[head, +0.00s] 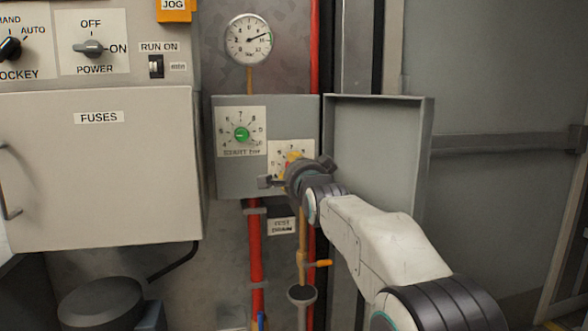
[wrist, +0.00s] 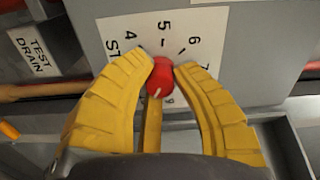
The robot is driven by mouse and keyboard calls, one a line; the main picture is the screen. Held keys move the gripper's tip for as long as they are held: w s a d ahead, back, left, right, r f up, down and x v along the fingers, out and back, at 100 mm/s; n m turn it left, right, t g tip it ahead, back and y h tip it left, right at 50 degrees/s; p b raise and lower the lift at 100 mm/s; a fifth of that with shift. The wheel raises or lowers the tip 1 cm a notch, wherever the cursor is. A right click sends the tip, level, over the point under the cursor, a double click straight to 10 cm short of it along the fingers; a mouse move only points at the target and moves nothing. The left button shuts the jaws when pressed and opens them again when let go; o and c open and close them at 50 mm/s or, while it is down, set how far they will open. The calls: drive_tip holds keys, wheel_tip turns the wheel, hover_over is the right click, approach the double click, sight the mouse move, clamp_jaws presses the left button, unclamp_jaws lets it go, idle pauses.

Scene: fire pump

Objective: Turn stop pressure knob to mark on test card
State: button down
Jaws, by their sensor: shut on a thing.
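The stop pressure knob (wrist: 160,78) is red and sits on a white dial plate (wrist: 120,22). The figures 4, 5 and 6 show around it, with the start of a word, "ST". A white mark on the knob lies at its lower edge in the wrist view; the figure it points to cannot be told. My gripper (wrist: 162,68) has its two yellow fingers shut on the knob from both sides. In the head view my gripper (head: 291,160) covers most of the stop dial (head: 279,148). I cannot make out a test card.
A green knob (head: 242,134) on its own dial is left of the stop dial. A round pressure gauge (head: 249,39) hangs above. The open box door (head: 375,145) stands close on the right of my wrist. Red pipes and a yellow-handled drain valve (head: 322,263) are below.

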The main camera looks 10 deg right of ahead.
drive_tip(key=shift+a, duration=0.1)
drive_tip(key=c, duration=0.9)
unclamp_jaws()
drive_tip(key=s, duration=1.2)
